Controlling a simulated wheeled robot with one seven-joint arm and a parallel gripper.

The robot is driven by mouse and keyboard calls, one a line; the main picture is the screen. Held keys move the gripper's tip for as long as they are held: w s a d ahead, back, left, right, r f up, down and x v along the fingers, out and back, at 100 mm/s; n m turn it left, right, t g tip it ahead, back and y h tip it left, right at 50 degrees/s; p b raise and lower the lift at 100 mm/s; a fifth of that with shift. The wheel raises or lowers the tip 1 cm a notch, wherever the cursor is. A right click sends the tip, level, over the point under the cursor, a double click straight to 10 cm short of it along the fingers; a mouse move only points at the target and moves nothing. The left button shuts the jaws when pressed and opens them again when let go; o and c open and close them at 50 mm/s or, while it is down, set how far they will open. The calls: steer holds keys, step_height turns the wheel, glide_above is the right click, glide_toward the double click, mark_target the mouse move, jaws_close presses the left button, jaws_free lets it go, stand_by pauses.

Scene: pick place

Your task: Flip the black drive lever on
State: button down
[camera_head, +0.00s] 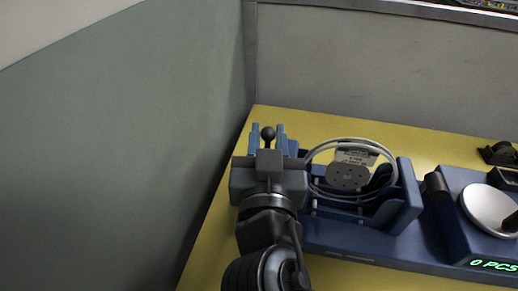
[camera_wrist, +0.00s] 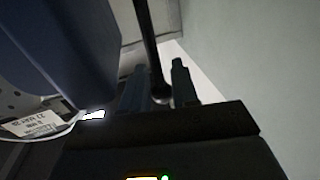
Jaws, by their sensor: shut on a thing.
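The black drive lever (camera_head: 268,134) shows its round knob between the two blue fingers of my gripper (camera_head: 268,128), at the left end of a dark blue machine (camera_head: 350,237). In the wrist view the lever's dark rod (camera_wrist: 147,35) runs up from between the fingertips (camera_wrist: 159,78). My gripper is shut on the lever. The lever's base is hidden behind my gripper and wrist, so I cannot tell its full tilt.
A wire coil (camera_head: 393,165) and a grey labelled disc (camera_head: 347,178) sit on the machine, right of my gripper. A unit with a round silver pan (camera_head: 484,207) and a "0 PCS" display stands farther right. Grey walls (camera_head: 130,150) close off the left and back. Bare yellow tabletop (camera_head: 420,143) lies behind.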

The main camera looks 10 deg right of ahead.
steer(key=shift+s+d+f+m+b, duration=0.1)
steer(key=shift+s+d+m+b, duration=0.05)
steer(key=shift+d+m+b, duration=0.35)
steer(key=c, duration=1)
jaws_free()
steer(key=s, duration=0.2)
steer(key=s+a+b, duration=0.1)
steer(key=s, duration=0.4)
steer(key=shift+s+a+f+b, duration=0.15)
steer(key=shift+s+b, duration=0.15)
steer(key=shift+s, duration=0.1)
